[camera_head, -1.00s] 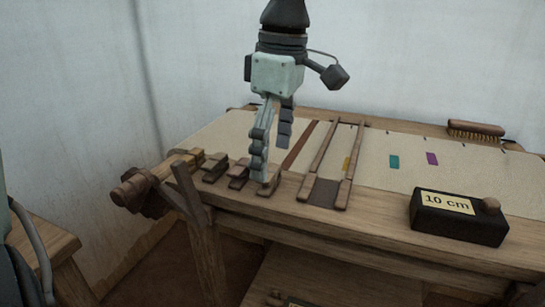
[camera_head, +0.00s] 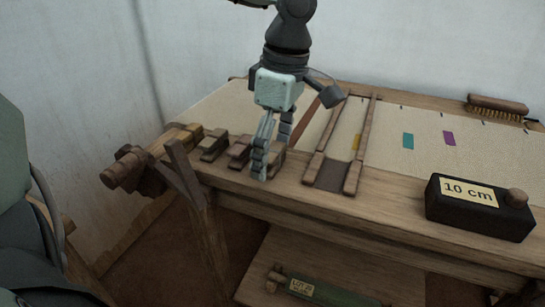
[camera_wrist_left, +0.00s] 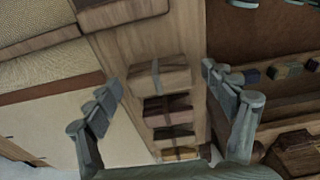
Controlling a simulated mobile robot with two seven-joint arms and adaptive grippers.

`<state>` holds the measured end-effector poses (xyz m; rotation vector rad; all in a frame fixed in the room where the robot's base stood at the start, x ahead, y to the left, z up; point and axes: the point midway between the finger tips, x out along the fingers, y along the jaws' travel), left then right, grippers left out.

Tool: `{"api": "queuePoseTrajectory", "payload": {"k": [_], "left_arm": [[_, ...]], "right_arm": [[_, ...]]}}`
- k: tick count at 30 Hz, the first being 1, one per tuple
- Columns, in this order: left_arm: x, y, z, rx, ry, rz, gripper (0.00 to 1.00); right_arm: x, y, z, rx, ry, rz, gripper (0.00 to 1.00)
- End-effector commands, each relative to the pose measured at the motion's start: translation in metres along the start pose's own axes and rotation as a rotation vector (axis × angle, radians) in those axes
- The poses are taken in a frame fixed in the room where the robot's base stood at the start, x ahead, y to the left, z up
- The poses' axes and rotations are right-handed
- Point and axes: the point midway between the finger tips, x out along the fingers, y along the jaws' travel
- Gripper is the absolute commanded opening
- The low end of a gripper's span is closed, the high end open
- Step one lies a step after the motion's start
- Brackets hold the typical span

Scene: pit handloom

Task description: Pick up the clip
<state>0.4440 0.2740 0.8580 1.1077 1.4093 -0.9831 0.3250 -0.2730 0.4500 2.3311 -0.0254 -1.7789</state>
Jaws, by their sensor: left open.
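Several small wooden clips sit in a row along the left part of the loom's front beam. In the head view the far-left clip (camera_head: 213,146) and the middle clip (camera_head: 239,151) show, and the nearest clip (camera_head: 277,163) is partly hidden by my left gripper (camera_head: 271,158). In the left wrist view the nearest clip (camera_wrist_left: 158,79) is pale brown with a dark band and lies between the open fingers of my left gripper (camera_wrist_left: 161,82). I see a gap on both sides of it. Darker clips (camera_wrist_left: 168,108) follow behind it. My right gripper is not in view.
A wooden frame (camera_head: 361,145) lies on the cloth (camera_head: 430,125) just right of the gripper. A black block marked 10 cm (camera_head: 480,208) and a brush (camera_head: 497,104) are farther right. A green roll (camera_head: 330,293) lies on the lower shelf.

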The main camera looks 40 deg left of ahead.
Motion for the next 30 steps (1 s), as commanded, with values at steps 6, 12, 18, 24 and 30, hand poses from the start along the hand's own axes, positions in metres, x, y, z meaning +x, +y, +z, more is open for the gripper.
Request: {"api": "queuePoseTrajectory", "payload": {"k": [6,12,18,24,30], "left_arm": [[0.0017,0.0001,0.0,0.0,0.0,0.001,0.83],[0.0015,0.0001,0.0,0.0,0.0,0.001,0.6],[0.0013,0.0001,0.0,0.0,0.0,0.001,0.36],[0.001,0.0002,0.0,0.0,0.0,0.002,0.36],[-0.0073,0.001,-0.0007,-0.001,-0.001,0.005,0.36]], "right_arm": [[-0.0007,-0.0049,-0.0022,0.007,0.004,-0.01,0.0],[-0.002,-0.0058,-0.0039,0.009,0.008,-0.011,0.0],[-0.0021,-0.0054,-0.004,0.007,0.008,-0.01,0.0],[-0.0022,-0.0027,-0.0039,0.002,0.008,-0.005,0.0],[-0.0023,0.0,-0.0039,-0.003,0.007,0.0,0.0]]}}
